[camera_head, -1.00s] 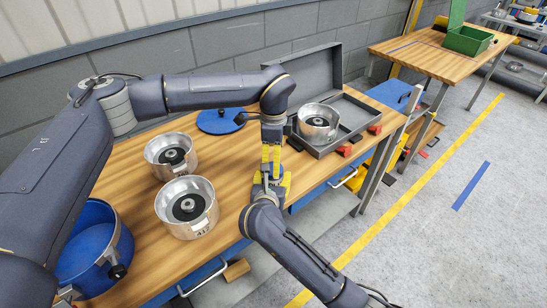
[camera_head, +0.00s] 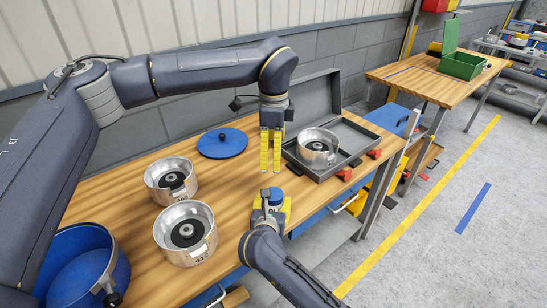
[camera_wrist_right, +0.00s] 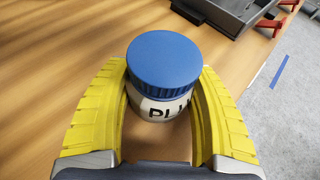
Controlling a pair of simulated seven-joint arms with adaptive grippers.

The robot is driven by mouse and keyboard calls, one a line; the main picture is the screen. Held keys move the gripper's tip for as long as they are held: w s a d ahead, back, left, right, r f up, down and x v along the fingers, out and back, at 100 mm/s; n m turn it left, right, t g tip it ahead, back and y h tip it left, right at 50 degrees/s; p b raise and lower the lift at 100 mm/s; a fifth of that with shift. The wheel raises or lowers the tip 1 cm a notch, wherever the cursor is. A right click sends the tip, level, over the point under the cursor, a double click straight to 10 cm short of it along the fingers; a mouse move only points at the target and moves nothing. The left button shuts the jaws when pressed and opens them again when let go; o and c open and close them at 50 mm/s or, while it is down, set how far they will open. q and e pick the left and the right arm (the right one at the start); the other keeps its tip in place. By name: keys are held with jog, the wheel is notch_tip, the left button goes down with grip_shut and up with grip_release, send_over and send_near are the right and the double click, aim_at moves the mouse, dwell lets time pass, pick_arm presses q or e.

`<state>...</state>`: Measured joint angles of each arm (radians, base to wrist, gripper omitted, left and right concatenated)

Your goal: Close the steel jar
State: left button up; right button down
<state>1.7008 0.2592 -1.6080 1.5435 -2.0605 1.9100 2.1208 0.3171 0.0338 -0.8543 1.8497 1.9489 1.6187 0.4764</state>
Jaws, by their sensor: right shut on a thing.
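A small jar (camera_wrist_right: 163,108) with a white body and dark lettering stands between the fingers of my right gripper (camera_head: 271,206). Its ribbed blue lid (camera_wrist_right: 165,62) sits on top, and also shows in the head view (camera_head: 276,196). My right gripper is shut on the jar's body, with one yellow finger on each side. The jar's lower part is hidden, and I cannot tell whether the lid is screwed tight. My left gripper (camera_head: 270,172) points straight down above the jar, apart from the lid, with nothing seen in it.
Two metal drums (camera_head: 205,252) (camera_head: 153,177) stand on the wooden bench (camera_head: 140,262), beside a blue pot (camera_head: 123,268). A flat blue lid with a knob (camera_head: 222,144) lies behind. An open grey case (camera_head: 325,178) holds another metal drum (camera_head: 317,158).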

jog(key=shift+f, duration=0.15)
jog(key=shift+c, duration=1.5)
grip_release()
jog(key=v, duration=1.2)
